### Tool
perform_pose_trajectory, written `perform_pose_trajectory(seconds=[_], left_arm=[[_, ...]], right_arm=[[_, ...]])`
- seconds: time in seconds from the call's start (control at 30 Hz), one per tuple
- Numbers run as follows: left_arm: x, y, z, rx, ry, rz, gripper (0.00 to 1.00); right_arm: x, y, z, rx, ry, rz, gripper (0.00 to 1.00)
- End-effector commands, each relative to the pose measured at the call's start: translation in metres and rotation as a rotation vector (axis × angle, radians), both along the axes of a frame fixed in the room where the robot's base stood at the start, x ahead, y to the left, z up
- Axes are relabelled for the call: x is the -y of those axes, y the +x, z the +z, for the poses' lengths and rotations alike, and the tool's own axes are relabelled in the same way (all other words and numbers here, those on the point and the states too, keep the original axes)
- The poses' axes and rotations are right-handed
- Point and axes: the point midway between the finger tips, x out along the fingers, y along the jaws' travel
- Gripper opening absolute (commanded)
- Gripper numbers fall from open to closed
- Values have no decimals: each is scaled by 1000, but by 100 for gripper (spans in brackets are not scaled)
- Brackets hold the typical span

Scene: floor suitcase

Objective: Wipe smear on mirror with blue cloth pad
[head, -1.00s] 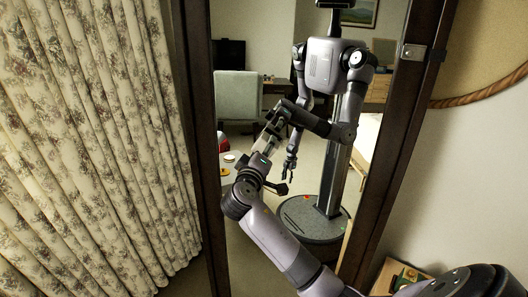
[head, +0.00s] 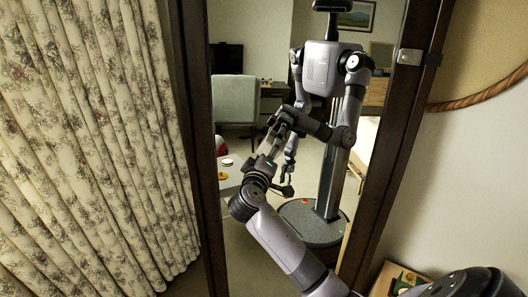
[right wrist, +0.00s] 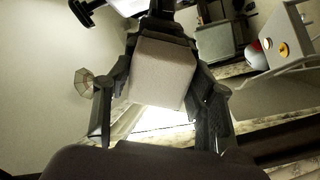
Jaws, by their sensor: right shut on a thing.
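The mirror (head: 232,62) stands upright in a dark wood frame and reflects me and the room. My right arm reaches up from the lower right. My right gripper (head: 271,146) is close to the glass, its tip near its own reflection; I cannot tell whether it touches. It is shut on the blue cloth pad, but the pad is mostly hidden and no blue shows clearly. The right wrist view shows dark gripper fingers (right wrist: 160,112) either side of a pale block. I cannot make out the smear. My left gripper shows only as a small reflection.
A floral curtain (head: 85,150) hangs left of the mirror. A round, rope-edged wall piece (head: 490,60) is at the upper right. A box of items (head: 402,277) lies at the lower right, beside my arm. The chair, table and bed appear only as reflections.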

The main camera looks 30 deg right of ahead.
Motion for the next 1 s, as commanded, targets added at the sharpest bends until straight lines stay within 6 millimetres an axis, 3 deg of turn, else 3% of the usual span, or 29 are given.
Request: perform_pose_trajectory(seconds=[0.8, 1.0], left_arm=[[0, 1, 15, 1, 0, 0, 40], [0, 1, 15, 1, 1, 0, 40]], right_arm=[[39, -39, 1, 0, -1, 0, 29], [38, -40, 0, 1, 0, -1, 29]])
